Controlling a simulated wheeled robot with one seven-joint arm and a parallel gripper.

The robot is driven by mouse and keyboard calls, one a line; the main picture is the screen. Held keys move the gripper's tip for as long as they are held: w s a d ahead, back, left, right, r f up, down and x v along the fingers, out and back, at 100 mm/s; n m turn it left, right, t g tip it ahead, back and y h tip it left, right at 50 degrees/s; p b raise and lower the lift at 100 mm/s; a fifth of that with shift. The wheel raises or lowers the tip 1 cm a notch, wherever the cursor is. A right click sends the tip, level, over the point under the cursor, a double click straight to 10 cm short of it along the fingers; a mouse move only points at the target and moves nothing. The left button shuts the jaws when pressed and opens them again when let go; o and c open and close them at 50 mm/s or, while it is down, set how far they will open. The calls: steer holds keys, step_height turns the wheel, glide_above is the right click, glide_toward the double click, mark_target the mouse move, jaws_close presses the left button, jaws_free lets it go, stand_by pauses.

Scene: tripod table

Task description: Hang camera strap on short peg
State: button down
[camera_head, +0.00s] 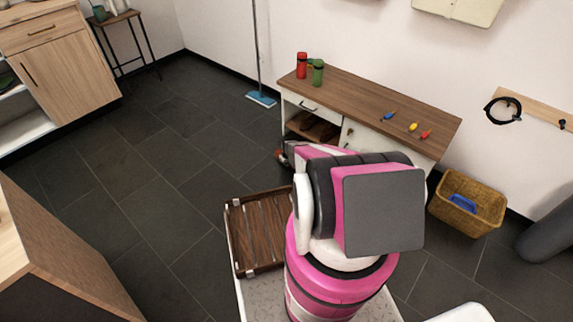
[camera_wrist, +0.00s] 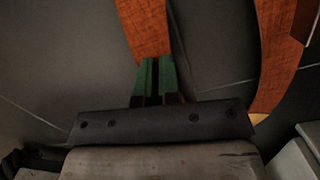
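In the wrist view, my gripper (camera_wrist: 155,62) has two green fingers close together with a narrow dark gap. A broad orange-brown band (camera_wrist: 148,25), likely the camera strap, runs down to the fingertips and shows again at their right. Another orange-brown length (camera_wrist: 282,45) curves down at the right. I cannot tell whether the band passes behind or between the fingers. In the head view, my arm hides most of the gripper, and a small reddish-brown patch (camera_head: 281,155) shows beside it. A wooden peg rail (camera_head: 535,108) is on the right wall, with a dark peg (camera_head: 562,123) near its right end.
A black ring-shaped item (camera_head: 503,110) hangs at the rail's left. A wood-topped cabinet (camera_head: 360,100) holds a red canister (camera_head: 301,66), a green canister (camera_head: 318,73) and small coloured items. A wicker basket (camera_head: 468,215) stands below the rail. The floor at left is clear.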

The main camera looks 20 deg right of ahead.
steer(key=shift+f, duration=0.2)
steer(key=c, duration=1.3)
jaws_free()
